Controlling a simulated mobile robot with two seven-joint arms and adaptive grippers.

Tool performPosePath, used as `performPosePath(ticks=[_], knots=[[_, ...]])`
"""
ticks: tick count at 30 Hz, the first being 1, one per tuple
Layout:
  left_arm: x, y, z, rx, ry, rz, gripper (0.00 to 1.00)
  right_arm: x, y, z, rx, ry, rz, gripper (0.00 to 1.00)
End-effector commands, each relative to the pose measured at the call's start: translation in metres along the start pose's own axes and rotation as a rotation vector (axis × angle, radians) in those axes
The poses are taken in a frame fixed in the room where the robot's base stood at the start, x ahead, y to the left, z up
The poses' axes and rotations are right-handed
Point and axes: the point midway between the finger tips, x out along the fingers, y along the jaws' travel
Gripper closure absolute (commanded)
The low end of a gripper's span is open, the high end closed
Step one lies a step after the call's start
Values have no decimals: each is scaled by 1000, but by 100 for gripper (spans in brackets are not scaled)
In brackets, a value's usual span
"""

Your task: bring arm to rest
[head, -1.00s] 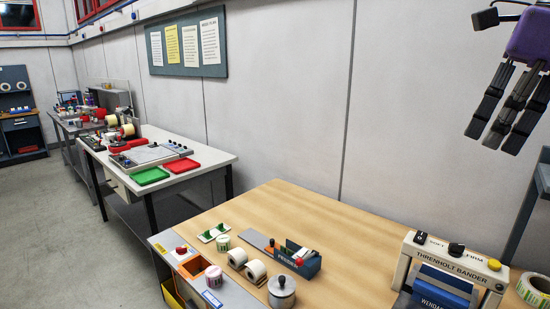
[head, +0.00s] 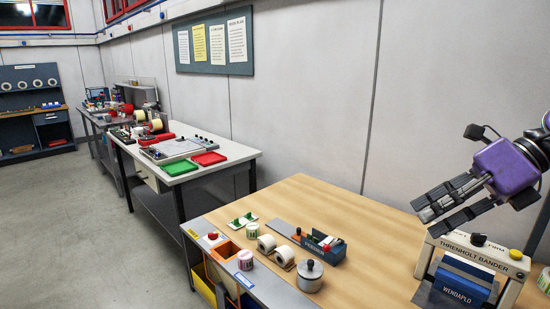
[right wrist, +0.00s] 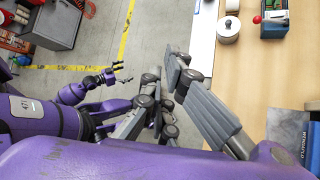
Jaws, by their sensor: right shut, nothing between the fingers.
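My right gripper (head: 424,209) has a purple body and dark grey fingers. In the head view it is at the right, in front of the wall, above and left of the Threnholt bander (head: 482,256). Its fingers are shut with nothing between them and point left and slightly down. In the right wrist view the right gripper (right wrist: 172,72) reaches up from the bottom, by the wooden table's left edge. My left arm shows there at the left, with the left gripper (right wrist: 118,74) over the floor; its finger state is too small to judge. The left gripper is outside the head view.
A second bench with green (head: 181,168) and red (head: 209,159) trays stands at the left. The table's middle and back are bare.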

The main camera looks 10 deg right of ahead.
Motion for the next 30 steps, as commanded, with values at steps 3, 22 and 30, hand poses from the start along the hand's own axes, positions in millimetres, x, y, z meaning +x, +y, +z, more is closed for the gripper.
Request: performPosePath(ticks=[3, 22, 30], knots=[[1, 3, 1, -5, 0, 2, 0, 60, -29, -16, 227, -186, 203, 100], [0, -10, 20, 12, -27, -13, 0, 297, -183, -276, 2043, -1140, 584, 100], [2, -9, 22, 10, -28, -13, 0, 395, -140, -413, 2726, -1275, 473, 100]])
